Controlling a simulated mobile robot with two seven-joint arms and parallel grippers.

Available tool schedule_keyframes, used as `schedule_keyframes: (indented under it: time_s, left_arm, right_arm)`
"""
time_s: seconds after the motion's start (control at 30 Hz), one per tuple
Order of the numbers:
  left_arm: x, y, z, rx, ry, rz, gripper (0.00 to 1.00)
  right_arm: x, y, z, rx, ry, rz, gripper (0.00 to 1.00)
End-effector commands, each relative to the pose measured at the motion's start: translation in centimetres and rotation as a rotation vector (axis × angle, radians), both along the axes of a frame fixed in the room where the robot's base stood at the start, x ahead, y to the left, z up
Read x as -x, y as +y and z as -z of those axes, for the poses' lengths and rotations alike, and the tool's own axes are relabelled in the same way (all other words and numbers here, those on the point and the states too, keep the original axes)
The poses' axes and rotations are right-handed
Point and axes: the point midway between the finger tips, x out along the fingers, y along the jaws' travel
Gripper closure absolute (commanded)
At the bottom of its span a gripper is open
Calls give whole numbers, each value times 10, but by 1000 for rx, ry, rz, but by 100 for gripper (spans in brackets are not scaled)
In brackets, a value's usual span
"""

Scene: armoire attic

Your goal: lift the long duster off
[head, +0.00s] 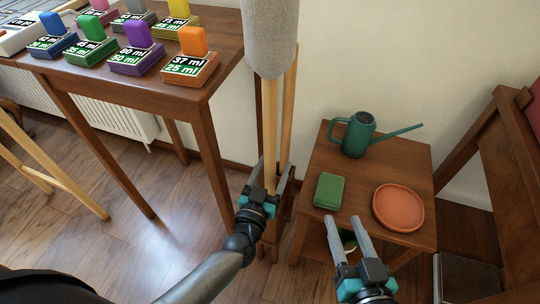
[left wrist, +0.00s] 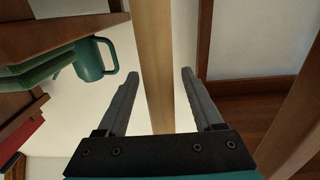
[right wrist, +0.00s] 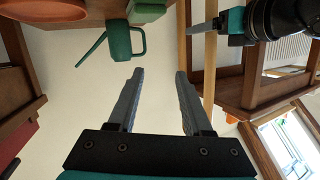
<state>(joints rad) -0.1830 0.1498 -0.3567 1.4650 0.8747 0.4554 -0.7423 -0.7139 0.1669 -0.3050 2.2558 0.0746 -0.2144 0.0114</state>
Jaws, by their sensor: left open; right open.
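The long duster (head: 270,40) has a fuzzy grey head at the top middle of the head view, and a pale wooden handle runs down from it. A second pale pole (head: 289,110) stands close beside the handle. My left gripper (head: 272,170) is open low at the handle. In the left wrist view a pale wooden shaft (left wrist: 152,60) passes between the open fingers, with gaps on both sides. The handle's lower end is hidden behind my gripper. My right gripper (head: 346,218) is open and empty, in front of the small side table (head: 310,180).
A green watering can (head: 358,135), a green block (head: 329,191) and an orange saucer (head: 398,207) are on the side table. A taller table (head: 120,82) with several coloured labelled blocks stands left. A wooden chair (head: 500,150) is at right. Floor (head: 125,245) is open at lower left.

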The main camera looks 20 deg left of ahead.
Motion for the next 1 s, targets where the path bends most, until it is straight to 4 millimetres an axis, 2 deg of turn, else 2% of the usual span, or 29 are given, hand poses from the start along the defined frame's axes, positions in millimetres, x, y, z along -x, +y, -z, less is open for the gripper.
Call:
schedule_keyframes:
  time_s: [0.2,0.5,1.0]
  left_arm:
    - [-11,0,1,0,1,0,32]
    - [-12,0,0,0,1,0,32]
    - [-12,0,0,-1,1,1,87]
  right_arm:
    - [3,5,-4,-44,-66,2,50]
    - [4,5,-6,-51,-77,3,50]
    - [3,5,-6,-50,-76,4,50]
